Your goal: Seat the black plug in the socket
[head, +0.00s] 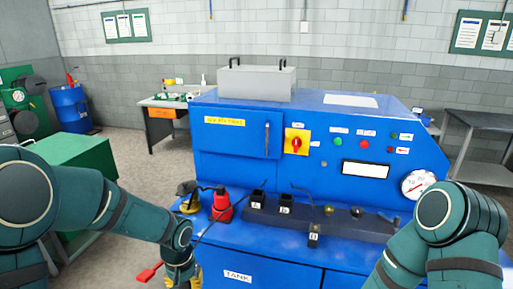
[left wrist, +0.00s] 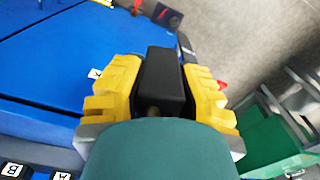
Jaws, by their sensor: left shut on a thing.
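My left gripper (left wrist: 160,95) has yellow fingers and is shut on a black block, the black plug (left wrist: 160,75), in the left wrist view. In the head view the left gripper (head: 182,279) is low at the front left edge of the blue bench, and the plug is hidden there. Black sockets, one at the left (head: 258,198) and one beside it (head: 285,202), stand on a dark strip (head: 340,222) on the bench, to the right of the gripper and apart from it. My right arm is at the right; its gripper is out of view.
A red bottle-like object (head: 222,207) stands left of the sockets. A small labelled black block (head: 314,237) sits at the strip's front. A thin dark cable runs near my left forearm to a red piece (head: 150,272). The blue machine (head: 300,135) rises behind.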

